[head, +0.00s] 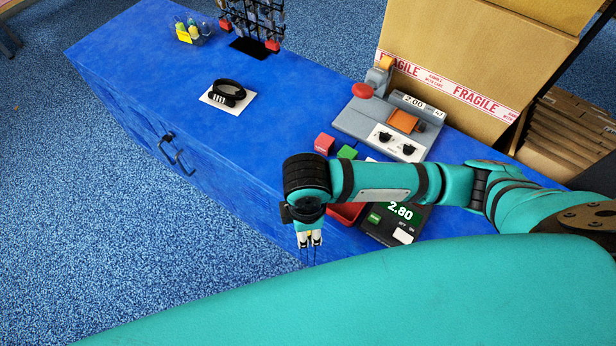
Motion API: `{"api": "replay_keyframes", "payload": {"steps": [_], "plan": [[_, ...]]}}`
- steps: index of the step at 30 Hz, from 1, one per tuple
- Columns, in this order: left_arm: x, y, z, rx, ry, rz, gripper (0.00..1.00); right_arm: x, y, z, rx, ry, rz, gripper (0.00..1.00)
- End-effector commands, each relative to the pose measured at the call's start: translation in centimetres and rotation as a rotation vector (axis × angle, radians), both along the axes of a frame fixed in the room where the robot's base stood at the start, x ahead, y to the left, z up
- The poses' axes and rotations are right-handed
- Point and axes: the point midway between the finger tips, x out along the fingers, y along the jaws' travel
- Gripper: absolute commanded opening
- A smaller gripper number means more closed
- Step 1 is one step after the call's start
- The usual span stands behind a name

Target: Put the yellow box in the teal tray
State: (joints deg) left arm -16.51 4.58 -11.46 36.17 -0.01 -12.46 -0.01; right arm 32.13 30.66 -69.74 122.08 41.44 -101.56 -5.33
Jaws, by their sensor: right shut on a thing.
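My right gripper (309,242) points down beside the front edge of the blue counter, to the left of a red tray. Its fingers are shut on the yellow box (309,233), of which only a small yellow patch shows between them. My right wrist hides the rest from above. No teal tray shows in this view. My left gripper is out of view.
The blue counter (150,60) holds a red tray (346,212), a scale display (398,212) reading 2.80, red (324,143) and green (347,152) blocks, a grey machine (362,122) and a black strap (229,92). A large carton (450,55) stands behind. The counter's left middle is clear.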

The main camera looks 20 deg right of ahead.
Motion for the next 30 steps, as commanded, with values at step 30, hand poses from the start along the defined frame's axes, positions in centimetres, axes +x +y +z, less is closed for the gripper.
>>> {"api": "replay_keyframes", "payload": {"steps": [30], "plan": [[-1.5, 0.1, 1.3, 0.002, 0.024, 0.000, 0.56, 14.7, -5.2, -4.3, -0.001, 0.001, 0.012, 0.04]]}}
